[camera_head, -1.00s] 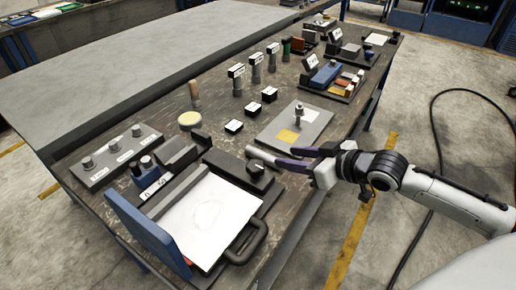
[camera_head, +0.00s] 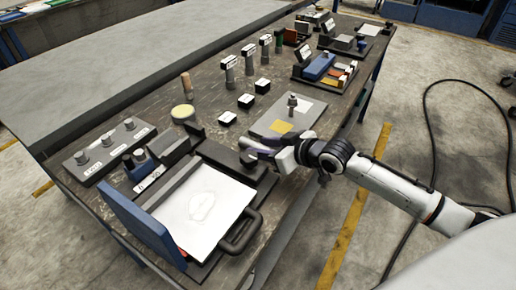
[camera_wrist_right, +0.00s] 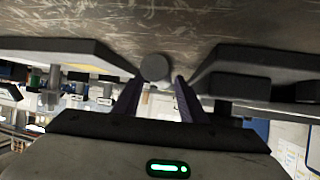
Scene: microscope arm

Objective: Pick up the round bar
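The round bar (camera_head: 245,143) is a grey cylinder lying on the worn workbench, between the metal plate and the white-topped case. In the head view only its left end shows; my right gripper (camera_head: 262,150) hides the rest. In the right wrist view the bar shows its round end (camera_wrist_right: 154,68) between the two dark purple fingertips of my right gripper (camera_wrist_right: 158,82). The fingers stand apart, one on each side of the bar, with gaps visible, so they are open and not closed on it. My left gripper is not in view.
The metal plate (camera_head: 305,120) with a yellow square and upright post lies just behind the bar. The black case (camera_head: 262,180) with a white sheet and handle is in front. Several labelled stands and small blocks fill the bench (camera_head: 330,125) farther back.

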